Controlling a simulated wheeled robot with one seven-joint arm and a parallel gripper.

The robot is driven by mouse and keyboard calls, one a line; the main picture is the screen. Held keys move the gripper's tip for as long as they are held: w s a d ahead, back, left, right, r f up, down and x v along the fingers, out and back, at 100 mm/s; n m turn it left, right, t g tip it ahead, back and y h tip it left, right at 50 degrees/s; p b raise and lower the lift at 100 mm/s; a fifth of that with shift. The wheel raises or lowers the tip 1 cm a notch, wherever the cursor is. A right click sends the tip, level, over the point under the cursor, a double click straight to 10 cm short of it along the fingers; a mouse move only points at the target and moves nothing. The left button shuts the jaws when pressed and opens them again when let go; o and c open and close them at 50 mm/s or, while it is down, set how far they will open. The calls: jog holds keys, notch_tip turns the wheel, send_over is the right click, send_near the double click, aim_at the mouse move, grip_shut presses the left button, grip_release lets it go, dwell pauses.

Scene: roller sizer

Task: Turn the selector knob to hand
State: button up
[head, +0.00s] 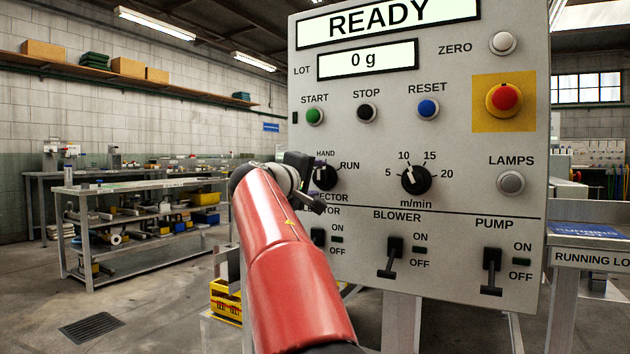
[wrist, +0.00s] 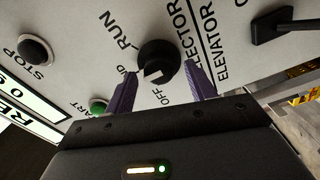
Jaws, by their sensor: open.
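The selector knob (head: 326,178) is a round black knob on the grey panel, with HAND above it and RUN to its right in the head view. My arm hides its left side. In the wrist view the knob (wrist: 158,58) sits between the two purple fingers of my gripper (wrist: 161,66), which are open, one on each side. I cannot tell whether they touch it. The knob's pale pointer mark faces lower left there, near HAND and OFF; the exact position is unclear. The left finger covers part of the HAND label.
The panel (head: 460,215) also carries a speed dial (head: 416,179), a green START button (head: 315,116), and toggle switches for BLOWER (head: 390,258) and PUMP (head: 491,271). The elevator switch (head: 318,237) is close below the selector. A workbench (head: 140,184) stands well back left.

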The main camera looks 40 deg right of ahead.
jog(key=b+v, duration=0.1)
jog(key=v, duration=0.6)
jog(key=shift+a, duration=0.15)
